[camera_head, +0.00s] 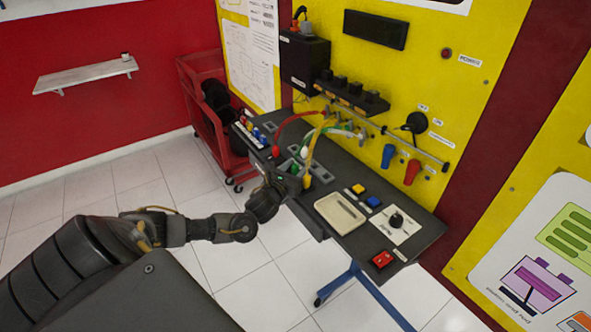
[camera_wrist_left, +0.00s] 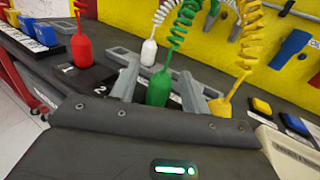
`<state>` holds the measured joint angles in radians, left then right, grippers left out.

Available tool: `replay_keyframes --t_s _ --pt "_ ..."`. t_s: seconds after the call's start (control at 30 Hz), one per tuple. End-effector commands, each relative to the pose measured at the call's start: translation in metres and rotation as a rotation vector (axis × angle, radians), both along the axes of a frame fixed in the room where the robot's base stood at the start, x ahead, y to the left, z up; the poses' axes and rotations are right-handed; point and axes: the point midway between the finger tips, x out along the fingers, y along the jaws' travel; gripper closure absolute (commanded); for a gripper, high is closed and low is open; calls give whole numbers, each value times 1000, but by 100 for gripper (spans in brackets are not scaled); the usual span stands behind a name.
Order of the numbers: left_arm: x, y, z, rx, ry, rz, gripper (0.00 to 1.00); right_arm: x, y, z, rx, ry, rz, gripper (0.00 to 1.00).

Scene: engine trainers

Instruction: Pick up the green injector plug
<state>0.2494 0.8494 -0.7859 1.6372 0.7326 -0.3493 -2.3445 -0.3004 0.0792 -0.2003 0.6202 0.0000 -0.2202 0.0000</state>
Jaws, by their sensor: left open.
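The green injector plug (camera_wrist_left: 158,90) stands upright in the left wrist view with a green coiled cable rising from its top. It is small in the head view (camera_head: 295,168), close to my gripper. My left gripper (camera_wrist_left: 157,76) is open, with one grey finger on each side of the green plug. I cannot tell whether either finger touches it. The plug's lower end is hidden behind the gripper's body. In the head view my left gripper (camera_head: 284,181) reaches the near edge of the bench. My right gripper is not in view.
A red plug (camera_wrist_left: 81,50), a white plug (camera_wrist_left: 149,52) and a yellow plug (camera_wrist_left: 221,106) stand around the green one, with coiled cables. A beige tray (camera_head: 340,213) lies right on the dark bench (camera_head: 408,236). A yellow panel (camera_head: 455,90) rises behind.

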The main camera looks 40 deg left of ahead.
Motion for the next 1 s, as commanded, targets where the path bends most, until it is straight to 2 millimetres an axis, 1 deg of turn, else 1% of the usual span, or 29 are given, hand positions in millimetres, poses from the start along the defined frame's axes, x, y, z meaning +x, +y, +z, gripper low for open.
replay_keyframes --t_s 0.17,0.2,0.5,0.53,0.57,0.83,1.0 --pt "1 0 0 0 0 -1 54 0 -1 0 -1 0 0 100" --pt "1 0 0 0 0 -1 55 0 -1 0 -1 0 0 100" --pt "0 0 0 0 0 -1 94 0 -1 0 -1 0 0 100" --pt "0 0 0 0 0 -1 98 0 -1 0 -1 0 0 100" --pt "0 0 0 0 0 -1 100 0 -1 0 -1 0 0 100" --pt "0 0 1 0 -1 -1 100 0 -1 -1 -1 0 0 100" --pt "0 0 12 1 -3 -2 100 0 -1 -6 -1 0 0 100"
